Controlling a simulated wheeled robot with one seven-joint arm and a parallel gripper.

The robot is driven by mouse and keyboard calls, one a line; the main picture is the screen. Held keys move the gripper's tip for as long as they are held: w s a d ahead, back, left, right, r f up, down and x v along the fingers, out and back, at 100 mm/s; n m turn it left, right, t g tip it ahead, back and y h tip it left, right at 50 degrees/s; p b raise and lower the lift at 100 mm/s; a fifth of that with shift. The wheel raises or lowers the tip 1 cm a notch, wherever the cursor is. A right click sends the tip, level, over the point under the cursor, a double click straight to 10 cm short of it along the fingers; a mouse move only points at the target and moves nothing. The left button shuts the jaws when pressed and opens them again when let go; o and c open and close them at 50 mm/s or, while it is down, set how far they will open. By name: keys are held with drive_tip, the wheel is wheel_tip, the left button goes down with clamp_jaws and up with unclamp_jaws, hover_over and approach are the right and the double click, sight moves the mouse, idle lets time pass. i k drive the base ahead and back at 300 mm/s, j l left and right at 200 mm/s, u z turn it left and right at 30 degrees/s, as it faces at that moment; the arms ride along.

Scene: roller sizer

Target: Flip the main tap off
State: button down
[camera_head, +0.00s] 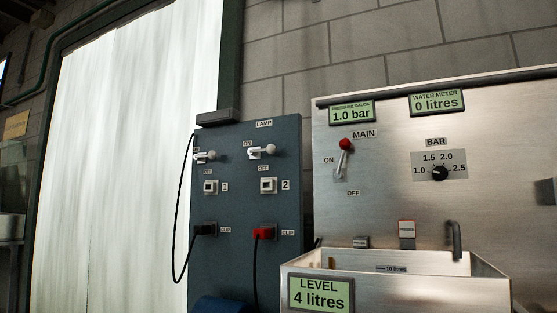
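The main tap (344,156) is a lever with a red knob on the steel panel, under the label MAIN. Its knob points up and slightly right. The label ON is to its left, near the lever's middle, and the label OFF is below it. The pressure gauge (352,113) above it reads 1.0 bar. The water meter (436,102) reads 0 litres. My gripper is not in view.
A BAR dial (439,173) is right of the tap. A steel basin (400,290) with a LEVEL display of 4 litres and a spout (456,240) are below. A blue lamp panel (248,200) with white-knobbed levers and clips stands left. Space before the tap looks clear.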

sight(345, 144)
drive_tip(key=i+j, duration=0.15)
drive_tip(key=j, duration=0.2)
drive_tip(key=i+j, duration=0.15)
drive_tip(key=j, duration=0.2)
drive_tip(key=i+j, duration=0.15)
drive_tip(key=j, duration=0.2)
drive_tip(key=i+j, duration=0.15)
drive_tip(key=j, duration=0.2)
drive_tip(key=i+j, duration=0.15)
drive_tip(key=j, duration=0.2)
